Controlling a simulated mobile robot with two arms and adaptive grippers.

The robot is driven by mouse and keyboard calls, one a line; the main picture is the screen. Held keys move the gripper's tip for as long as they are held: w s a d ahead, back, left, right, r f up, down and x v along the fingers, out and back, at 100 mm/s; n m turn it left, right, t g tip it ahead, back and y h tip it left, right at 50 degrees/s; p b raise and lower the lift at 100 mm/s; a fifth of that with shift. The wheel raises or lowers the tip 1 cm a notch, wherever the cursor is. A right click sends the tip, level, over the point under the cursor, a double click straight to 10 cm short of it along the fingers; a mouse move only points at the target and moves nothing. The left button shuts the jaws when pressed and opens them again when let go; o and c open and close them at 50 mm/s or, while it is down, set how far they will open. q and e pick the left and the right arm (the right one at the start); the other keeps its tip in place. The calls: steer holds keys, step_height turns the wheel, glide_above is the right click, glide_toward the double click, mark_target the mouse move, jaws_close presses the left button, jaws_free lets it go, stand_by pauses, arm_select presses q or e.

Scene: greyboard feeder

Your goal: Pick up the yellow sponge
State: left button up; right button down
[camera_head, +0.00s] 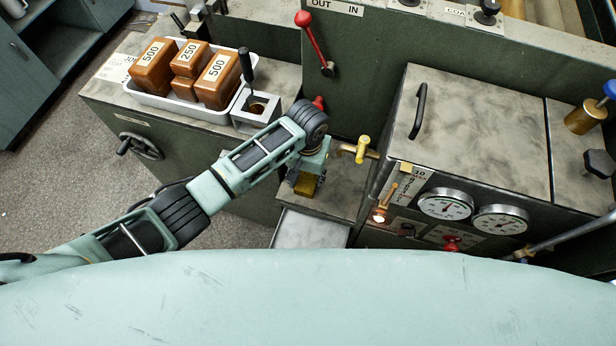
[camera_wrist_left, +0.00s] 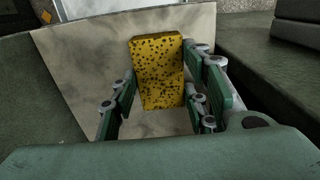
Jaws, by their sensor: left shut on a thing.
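The yellow sponge (camera_wrist_left: 158,68) is a porous block with dark specks, seen between the two green fingers of my left gripper (camera_wrist_left: 162,108) in the left wrist view. In the head view, my left gripper (camera_head: 306,178) points down over a worn grey ledge (camera_head: 345,195), and the sponge (camera_head: 304,187) shows partly below it. The gripper is shut on the sponge. I cannot tell whether the sponge still touches the ledge. My right gripper is not in view.
A white tray (camera_head: 168,103) of brown weights stands at the upper left, beside a grey block (camera_head: 243,118) with a black-handled tool. A red lever (camera_head: 312,40), a yellow tap (camera_head: 362,148) and a gauge cabinet (camera_head: 470,130) stand around the ledge. A lower pale plate (camera_head: 310,232) lies in front.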

mark_target(308, 178)
arm_select(q)
step_height(308, 178, up, 10)
steer(key=p, duration=0.1)
stand_by(0.4)
